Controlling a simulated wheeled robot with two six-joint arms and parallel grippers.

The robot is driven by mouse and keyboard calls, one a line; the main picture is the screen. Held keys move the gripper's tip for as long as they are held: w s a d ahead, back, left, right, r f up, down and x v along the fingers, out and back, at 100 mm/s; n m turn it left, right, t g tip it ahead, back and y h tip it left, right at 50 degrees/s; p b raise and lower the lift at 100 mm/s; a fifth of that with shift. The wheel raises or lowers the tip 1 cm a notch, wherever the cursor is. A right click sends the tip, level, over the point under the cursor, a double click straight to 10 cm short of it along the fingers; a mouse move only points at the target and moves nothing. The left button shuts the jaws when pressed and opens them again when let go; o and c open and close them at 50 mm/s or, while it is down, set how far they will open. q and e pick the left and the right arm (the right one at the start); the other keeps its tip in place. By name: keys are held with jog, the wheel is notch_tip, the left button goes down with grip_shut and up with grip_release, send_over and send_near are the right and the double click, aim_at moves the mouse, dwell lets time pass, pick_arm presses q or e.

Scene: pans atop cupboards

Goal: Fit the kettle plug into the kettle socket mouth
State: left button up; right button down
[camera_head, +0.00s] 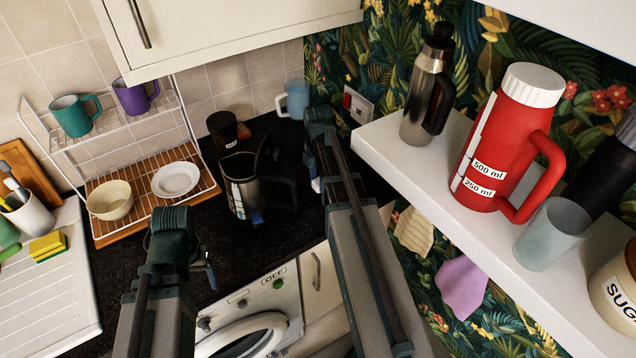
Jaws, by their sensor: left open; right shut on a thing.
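The black kettle (243,198) stands upright on the dark worktop, its handle to the right. A white wall socket (358,104) with a red switch is on the wall behind the shelf's left end. My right gripper (318,128) is over the worktop right of the kettle, left of the wall socket. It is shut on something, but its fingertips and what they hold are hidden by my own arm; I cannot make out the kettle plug. My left gripper (207,262) is open, low in front of the kettle and apart from it.
A white shelf (400,160) on the right bears a flask (424,92), a red jug (500,140) and a glass (552,232). A wire dish rack (130,150) stands left. A black cup (223,127) and blue mug (296,99) stand behind the kettle. A cupboard (220,30) hangs above.

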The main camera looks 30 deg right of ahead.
aim_at(318, 177)
pick_arm(q)
jog(key=shift+f, duration=0.15)
pick_arm(e)
jog(key=shift+w+d+f, duration=0.15)
jog(key=shift+w+d, duration=0.3)
jog(key=shift+w, duration=0.4)
pick_arm(q)
notch_tip(318, 177, down, 3)
jog(key=b, duration=0.3)
pick_arm(e)
notch_tip(318, 177, down, 3)
jog(key=shift+r, duration=0.1)
pick_arm(q)
jog(key=shift+f+b, duration=0.25)
jog(key=shift+b, duration=0.1)
pick_arm(e)
jog(key=shift+f, duration=0.35)
jog(key=shift+c, duration=1.7)
grip_release()
